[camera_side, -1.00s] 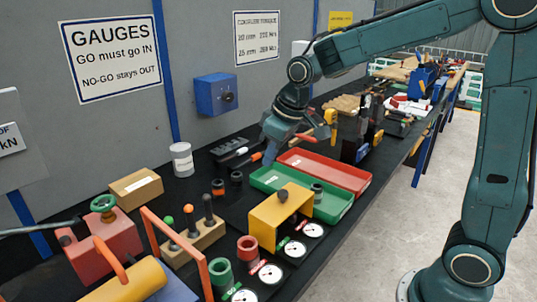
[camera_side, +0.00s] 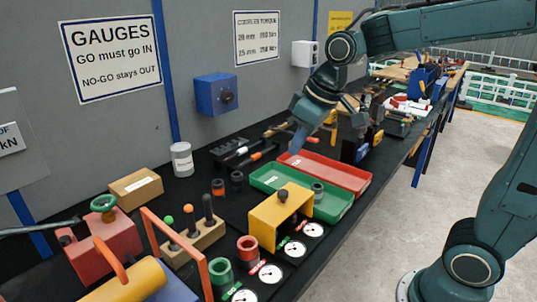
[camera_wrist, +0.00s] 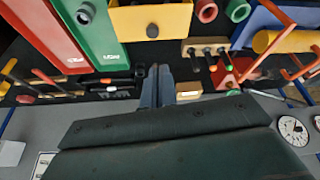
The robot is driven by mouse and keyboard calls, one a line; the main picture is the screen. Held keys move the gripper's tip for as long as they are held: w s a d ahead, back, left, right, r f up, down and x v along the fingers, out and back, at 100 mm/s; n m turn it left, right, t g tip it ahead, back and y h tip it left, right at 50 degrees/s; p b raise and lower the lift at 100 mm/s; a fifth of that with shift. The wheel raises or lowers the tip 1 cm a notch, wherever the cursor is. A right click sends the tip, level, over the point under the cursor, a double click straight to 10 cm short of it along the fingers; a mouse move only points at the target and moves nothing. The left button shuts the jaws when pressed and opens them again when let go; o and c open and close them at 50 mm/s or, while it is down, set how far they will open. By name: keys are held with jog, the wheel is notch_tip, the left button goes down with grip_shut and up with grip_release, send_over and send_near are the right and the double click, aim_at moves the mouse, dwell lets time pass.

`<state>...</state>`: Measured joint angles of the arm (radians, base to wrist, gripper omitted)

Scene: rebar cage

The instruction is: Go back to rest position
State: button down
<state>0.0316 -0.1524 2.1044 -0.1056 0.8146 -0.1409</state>
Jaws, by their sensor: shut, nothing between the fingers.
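My gripper (camera_side: 298,140) is above the back of the bench in the side view, just behind the red and green trays, pointing down. Its fingers (camera_wrist: 157,88) are together with nothing between them in the wrist view. The green tray (camera_side: 268,184) holds a dark ring-like part (camera_side: 318,190) at its right end. The red tray (camera_side: 345,176) lies beside it and looks empty in the side view.
A yellow block with a knob (camera_side: 275,220), several dial gauges (camera_side: 270,274) and a wooden plug stand (camera_side: 195,238) are in front. Hand tools (camera_side: 235,150) lie along the wall. A blue box (camera_side: 216,94) is mounted on the wall. A white tub (camera_side: 182,160) stands left.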

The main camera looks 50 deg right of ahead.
jog(key=s+d+m+t, duration=0.1)
jog(key=s+m, duration=0.1)
jog(key=s, duration=1.5)
jog(key=shift+f+h, duration=0.3)
jog(key=shift+f, duration=0.05)
